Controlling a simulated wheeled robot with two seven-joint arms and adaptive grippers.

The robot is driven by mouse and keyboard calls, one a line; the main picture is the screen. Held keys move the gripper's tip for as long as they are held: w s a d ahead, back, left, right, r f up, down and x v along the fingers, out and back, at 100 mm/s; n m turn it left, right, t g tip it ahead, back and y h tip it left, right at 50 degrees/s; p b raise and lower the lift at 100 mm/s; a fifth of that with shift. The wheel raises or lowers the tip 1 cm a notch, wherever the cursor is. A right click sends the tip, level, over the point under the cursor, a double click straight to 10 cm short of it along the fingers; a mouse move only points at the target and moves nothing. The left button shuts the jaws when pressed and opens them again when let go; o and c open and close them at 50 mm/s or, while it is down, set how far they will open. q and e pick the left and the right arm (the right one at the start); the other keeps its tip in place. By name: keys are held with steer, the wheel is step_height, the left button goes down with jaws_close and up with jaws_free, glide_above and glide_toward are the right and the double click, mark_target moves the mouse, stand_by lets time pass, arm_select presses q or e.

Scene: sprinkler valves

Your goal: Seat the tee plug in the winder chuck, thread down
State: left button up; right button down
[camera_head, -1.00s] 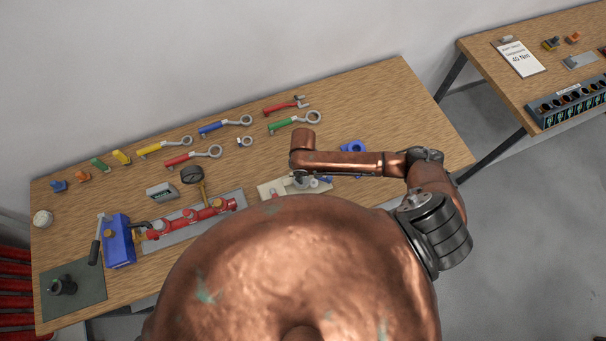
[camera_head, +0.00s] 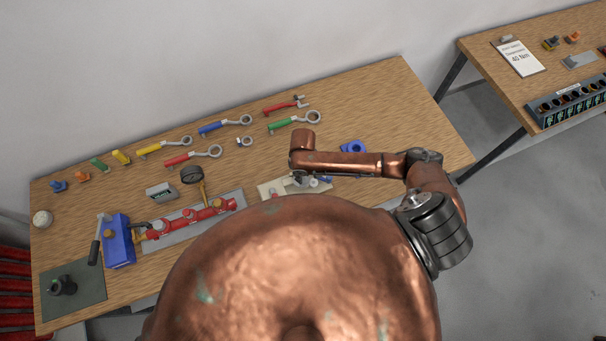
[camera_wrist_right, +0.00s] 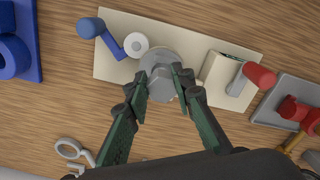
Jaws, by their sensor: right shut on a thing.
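The tee plug (camera_wrist_right: 160,84) is a grey, faceted piece between the fingertips of my right gripper (camera_wrist_right: 161,77), which is shut on it. The winder is a cream plate (camera_wrist_right: 115,58) with a grey round chuck (camera_wrist_right: 157,56) directly behind the plug in the right wrist view. I cannot tell whether the plug is inside the chuck or just above it; its thread is hidden. In the head view my copper body covers part of the winder plate (camera_head: 267,188), and my right gripper (camera_head: 303,181) is over it. My left gripper is out of view.
On the winder are a white roll (camera_wrist_right: 136,45), a blue-handled crank (camera_wrist_right: 91,28) and a red-handled crank (camera_wrist_right: 259,76). A blue part (camera_head: 353,146) lies to the right. A red pipe assembly (camera_head: 193,218) and several wrenches lie left and behind.

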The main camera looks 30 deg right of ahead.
steer(key=shift+f, duration=1.05)
steer(key=shift+r, duration=0.15)
steer(key=shift+r, duration=1.05)
steer(key=shift+f, duration=0.2)
steer(key=shift+f, duration=0.55)
steer(key=shift+f, duration=0.3)
stand_by(1.1)
steer(key=shift+r, duration=0.25)
steer(key=shift+f, duration=0.4)
stand_by(1.3)
stand_by(1.0)
